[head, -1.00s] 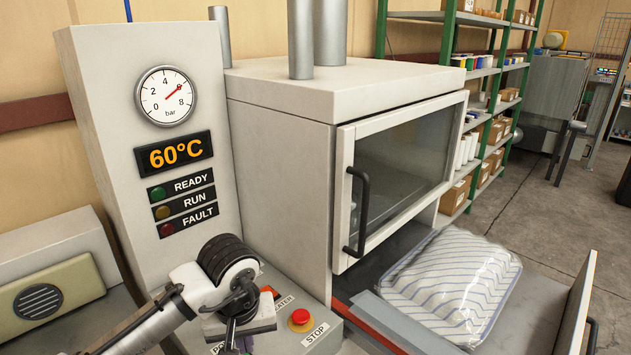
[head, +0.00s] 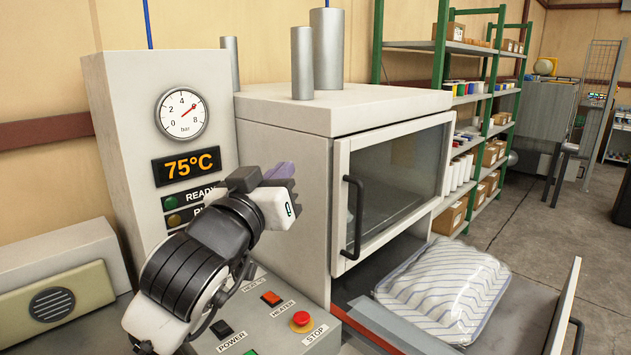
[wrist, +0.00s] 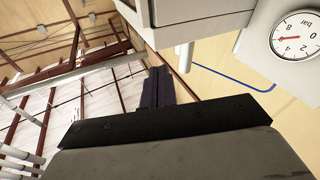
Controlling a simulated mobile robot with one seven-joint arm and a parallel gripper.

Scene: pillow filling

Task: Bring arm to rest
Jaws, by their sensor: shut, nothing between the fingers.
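My gripper (head: 282,173) is raised in front of the machine's control column, its purple-grey fingers pointing up and to the right. It is shut and empty. In the wrist view its dark fingers (wrist: 157,88) lie together, with the ceiling and wall beyond. My arm rises over the control panel (head: 262,335) and hides part of the READY and RUN labels. The gripper touches nothing that I can see.
The display (head: 187,166) reads 75°C. The closed glass door (head: 392,185) with its black handle is to the right. A striped pillow in clear film (head: 445,288) lies in the open drawer below. Shelves (head: 490,120) stand behind.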

